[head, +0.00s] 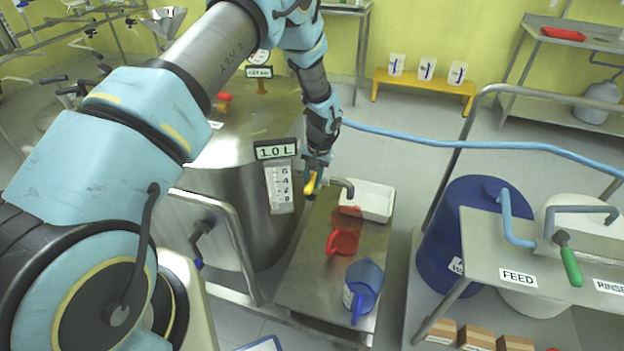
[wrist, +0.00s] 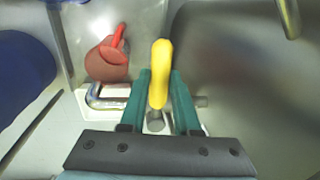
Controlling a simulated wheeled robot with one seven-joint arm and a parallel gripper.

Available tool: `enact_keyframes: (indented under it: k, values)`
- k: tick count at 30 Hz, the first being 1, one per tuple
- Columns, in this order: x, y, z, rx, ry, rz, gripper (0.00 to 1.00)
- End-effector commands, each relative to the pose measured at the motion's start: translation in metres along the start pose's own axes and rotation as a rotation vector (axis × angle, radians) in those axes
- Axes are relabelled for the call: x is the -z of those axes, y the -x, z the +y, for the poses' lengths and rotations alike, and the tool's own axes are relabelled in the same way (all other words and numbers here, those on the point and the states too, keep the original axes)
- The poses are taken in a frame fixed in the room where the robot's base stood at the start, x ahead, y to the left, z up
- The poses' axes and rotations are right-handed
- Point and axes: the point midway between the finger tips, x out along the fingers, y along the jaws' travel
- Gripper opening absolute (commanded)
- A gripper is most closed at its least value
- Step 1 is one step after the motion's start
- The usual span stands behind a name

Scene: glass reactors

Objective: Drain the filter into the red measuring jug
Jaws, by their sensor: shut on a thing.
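The filter, a large steel vessel (head: 235,215), carries a "1.0 L" sign (head: 276,152). Its tap has a yellow handle (head: 310,184) and a bent steel spout (head: 343,186). My gripper (wrist: 159,85) is shut on the yellow handle (wrist: 160,62), with a green finger on each side. The red measuring jug (head: 343,242) stands on the steel stand below and in front of the spout; the wrist view shows the jug (wrist: 107,64) next to the spout's curved end (wrist: 104,98). I cannot tell whether liquid is flowing.
A white tray (head: 372,202) lies behind the red jug, and a blue jug (head: 362,288) stands in front on the same steel stand (head: 308,278). A blue drum (head: 460,245) and a feed bench (head: 540,257) stand right. A blue hose (head: 450,143) crosses behind.

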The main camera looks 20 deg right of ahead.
Motion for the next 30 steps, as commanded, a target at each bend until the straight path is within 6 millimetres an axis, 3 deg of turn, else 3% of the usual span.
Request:
enact_keyframes:
  k: [14,30]
  values:
    - [0.001,-0.001,0.007,0.000,0.070,-0.010,0.00]
    - [0.014,0.002,0.042,-0.001,0.520,-0.079,0.00]
